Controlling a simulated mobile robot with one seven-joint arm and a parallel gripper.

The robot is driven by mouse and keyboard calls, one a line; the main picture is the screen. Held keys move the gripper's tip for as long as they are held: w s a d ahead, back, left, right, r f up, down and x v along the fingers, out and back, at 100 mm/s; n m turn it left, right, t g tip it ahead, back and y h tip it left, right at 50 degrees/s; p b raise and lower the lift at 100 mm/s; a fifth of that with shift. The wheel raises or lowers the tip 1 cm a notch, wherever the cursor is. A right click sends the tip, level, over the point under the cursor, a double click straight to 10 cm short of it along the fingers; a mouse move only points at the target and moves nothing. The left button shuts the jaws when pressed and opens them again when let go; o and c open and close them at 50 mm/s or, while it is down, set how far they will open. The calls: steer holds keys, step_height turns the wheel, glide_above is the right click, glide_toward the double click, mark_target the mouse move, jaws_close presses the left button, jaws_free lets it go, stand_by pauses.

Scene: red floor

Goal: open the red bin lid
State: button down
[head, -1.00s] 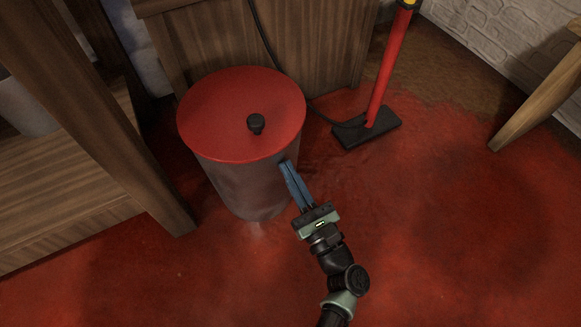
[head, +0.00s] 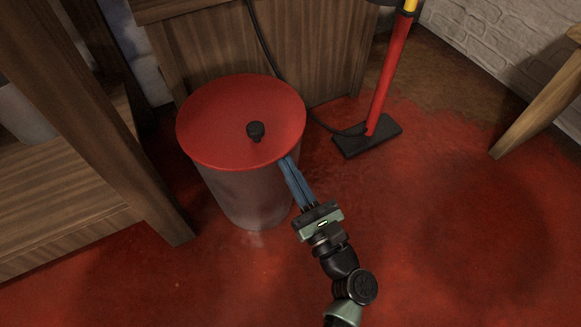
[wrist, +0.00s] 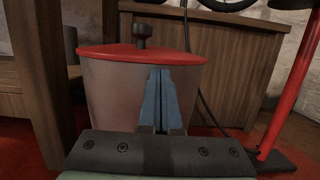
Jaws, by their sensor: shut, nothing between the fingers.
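The bin (head: 250,195) is a grey cylinder standing on the red floor, with a flat red lid (head: 225,110) on top. The lid lies closed on the rim and has a black knob (head: 255,130) near its middle. My gripper (head: 287,160) is shut and empty, its blue fingers at the bin's right front side, with the tips just at or under the lid's edge. In the wrist view the fingers (wrist: 160,72) point at the bin wall (wrist: 110,90), tips just below the red lid (wrist: 120,51). I cannot tell whether they touch it.
A wooden cabinet (head: 200,50) stands behind the bin and a wooden shelf unit (head: 70,160) at left. A red pole on a black base (head: 366,136) stands right of the bin, with a black cable (head: 265,40) nearby. The floor (head: 440,220) at right is clear.

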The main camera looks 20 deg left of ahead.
steer(key=r+p, duration=0.1)
steer(key=p, duration=0.2)
steer(key=shift+w+r+h, duration=0.1)
steer(key=shift+r+h, duration=0.2)
steer(key=shift+g+p, duration=0.3)
steer(key=shift+p, duration=0.15)
steer(key=shift+r+h+p, duration=0.3)
steer(key=shift+r+p, duration=0.05)
steer(key=shift+p, duration=0.65)
